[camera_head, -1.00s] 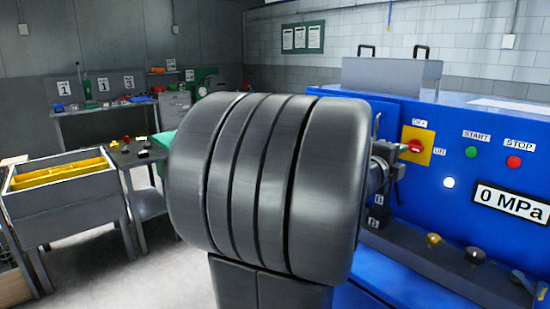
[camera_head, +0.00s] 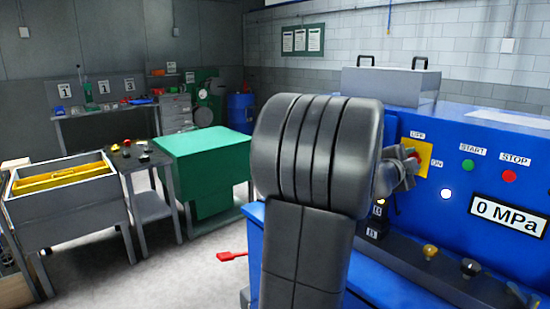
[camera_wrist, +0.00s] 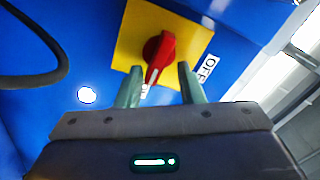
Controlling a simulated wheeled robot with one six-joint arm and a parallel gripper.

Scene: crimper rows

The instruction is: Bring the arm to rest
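My gripper (camera_wrist: 160,88) is open in the wrist view, its two greenish fingers apart with nothing held between them. Beyond the fingertips is a red rotary switch (camera_wrist: 158,52) on a yellow plate (camera_wrist: 190,35); its handle points down between the fingers toward a partly hidden label. An OFF label lies to the right. Whether the fingers touch the switch cannot be told. In the head view my large dark arm link covers the middle, and my gripper (camera_head: 400,172) shows partly beside the yellow plate (camera_head: 424,160) on the blue machine (camera_head: 450,130).
The machine has a green START button (camera_head: 467,165), a red STOP button (camera_head: 508,176), a lit white lamp and a 0 MPa display (camera_head: 508,215). A green table (camera_head: 205,150), a grey bin (camera_head: 65,205) and a small side table stand left.

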